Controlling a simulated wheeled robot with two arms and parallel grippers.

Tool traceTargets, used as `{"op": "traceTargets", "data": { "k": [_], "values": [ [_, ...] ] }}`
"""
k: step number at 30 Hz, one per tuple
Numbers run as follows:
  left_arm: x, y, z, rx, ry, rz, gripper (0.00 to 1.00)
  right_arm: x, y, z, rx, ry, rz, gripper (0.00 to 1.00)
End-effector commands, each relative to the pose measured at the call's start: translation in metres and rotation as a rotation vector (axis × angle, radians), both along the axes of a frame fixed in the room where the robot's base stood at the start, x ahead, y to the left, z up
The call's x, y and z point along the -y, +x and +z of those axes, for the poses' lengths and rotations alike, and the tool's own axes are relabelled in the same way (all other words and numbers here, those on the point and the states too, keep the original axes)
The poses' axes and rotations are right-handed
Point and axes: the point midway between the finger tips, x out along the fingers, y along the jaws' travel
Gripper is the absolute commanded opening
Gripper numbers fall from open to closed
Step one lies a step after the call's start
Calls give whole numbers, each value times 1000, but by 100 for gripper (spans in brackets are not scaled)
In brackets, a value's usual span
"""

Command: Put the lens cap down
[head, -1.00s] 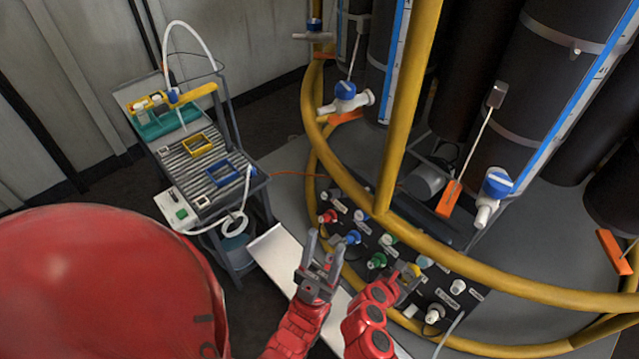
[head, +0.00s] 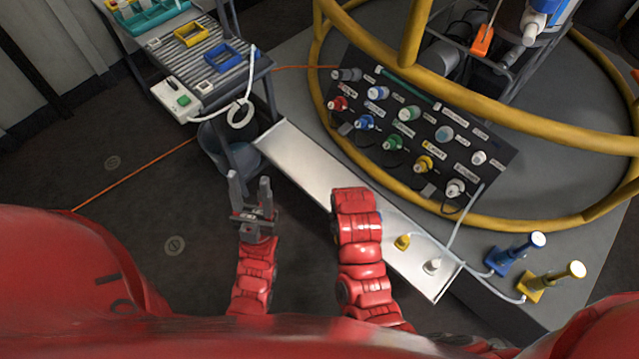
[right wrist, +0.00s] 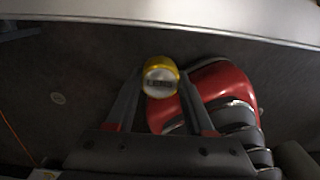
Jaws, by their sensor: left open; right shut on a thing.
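The lens cap (right wrist: 161,77) shows in the right wrist view as a small round piece with a yellow rim and a white face with blurred dark lettering. My right gripper (right wrist: 160,84) is shut on it, one finger at each side. In the head view the right gripper and the cap are hidden behind my red right forearm, which reaches over the pale bench ledge. My left gripper (head: 250,190) is open and empty, fingers pointing up the picture, over the dark floor left of the ledge.
The long pale ledge (head: 300,165) is bare at its upper left; a yellow plug (head: 403,242) and a white plug (head: 433,267) lie at its lower right. Behind it are a dark connector panel (head: 465,130) and a yellow rail (head: 500,117). A cart (head: 208,72) stands at upper left.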

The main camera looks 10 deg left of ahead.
Motion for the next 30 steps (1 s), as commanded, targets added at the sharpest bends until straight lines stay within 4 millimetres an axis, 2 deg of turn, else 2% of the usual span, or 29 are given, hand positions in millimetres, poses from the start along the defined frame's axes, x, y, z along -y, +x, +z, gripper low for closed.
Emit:
{"op": "traceTargets", "data": {
  "k": [12,20,24,30],
  "values": [
    [0,0,-16,0,0,0,50,-5,84,-8,2,-4,-2,0],
    [0,0,-28,0,0,0,50,-8,128,-12,6,-6,-1,0],
    [0,0,-34,0,0,0,50,-11,143,-14,2,-8,3,0],
    [0,0,-37,0,0,0,50,-12,153,-14,3,-5,2,0]
  ]
}}
